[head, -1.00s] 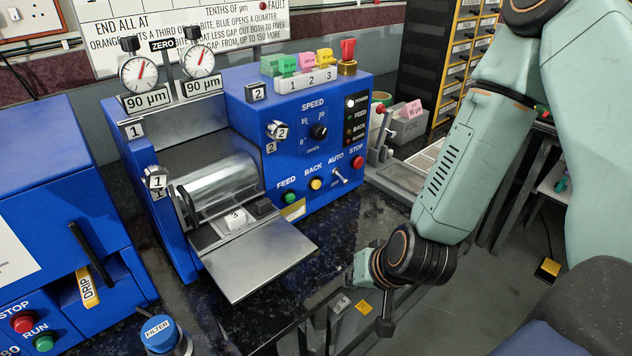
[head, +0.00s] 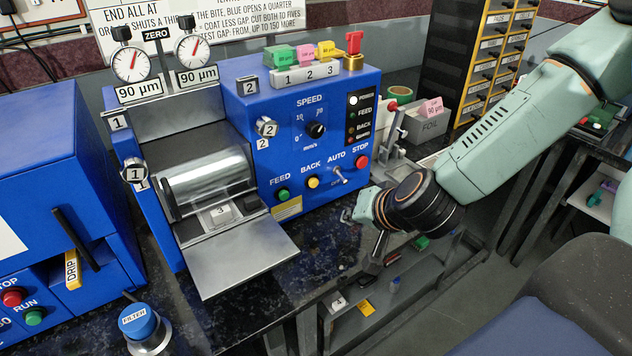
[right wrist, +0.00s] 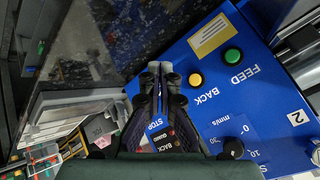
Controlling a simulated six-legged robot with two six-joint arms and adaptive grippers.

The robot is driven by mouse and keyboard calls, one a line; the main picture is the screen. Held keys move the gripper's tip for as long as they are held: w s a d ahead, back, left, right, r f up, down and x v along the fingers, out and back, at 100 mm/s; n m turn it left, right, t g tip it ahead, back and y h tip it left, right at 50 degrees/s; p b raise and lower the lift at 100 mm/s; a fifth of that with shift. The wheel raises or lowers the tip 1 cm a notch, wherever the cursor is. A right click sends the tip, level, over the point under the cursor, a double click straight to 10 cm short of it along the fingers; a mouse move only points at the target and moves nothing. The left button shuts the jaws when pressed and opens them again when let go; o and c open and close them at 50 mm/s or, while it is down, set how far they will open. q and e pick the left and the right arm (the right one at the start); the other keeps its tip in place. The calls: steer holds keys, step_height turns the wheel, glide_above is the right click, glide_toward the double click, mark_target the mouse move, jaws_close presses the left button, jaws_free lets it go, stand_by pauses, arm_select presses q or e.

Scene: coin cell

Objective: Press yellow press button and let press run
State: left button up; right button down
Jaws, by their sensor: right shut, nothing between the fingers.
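The yellow button (head: 313,183) marked BACK sits on the front of the blue press (head: 300,140), between the green FEED button (head: 284,194) and the AUTO switch (head: 338,176). My right gripper (head: 358,206) is shut and empty, in front of the panel's lower right part and apart from the yellow button. In the right wrist view, the closed fingertips (right wrist: 159,68) lie to the left of the yellow button (right wrist: 196,80), with the STOP label seen behind the fingers. My left gripper is out of view.
A steel plate (head: 240,262) sticks out from the press below its roller (head: 205,178). The red STOP button (head: 361,162) is near the gripper. A grey FOIL bin (head: 428,124) stands right of the press.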

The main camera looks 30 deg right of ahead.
mark_target(314, 183)
steer(key=shift+r+n, duration=0.15)
steer(key=shift+n, duration=0.15)
steer(key=shift+w+f, duration=0.1)
steer(key=shift+f, duration=0.1)
steer(key=w+b, duration=0.7)
steer(key=w, duration=0.1)
steer(key=shift+w+a, duration=0.35)
steer(key=shift+a, duration=0.05)
steer(key=shift+w+r, duration=0.1)
steer(key=shift+w, duration=0.05)
stand_by(1.3)
steer(key=shift+w+b, duration=0.3)
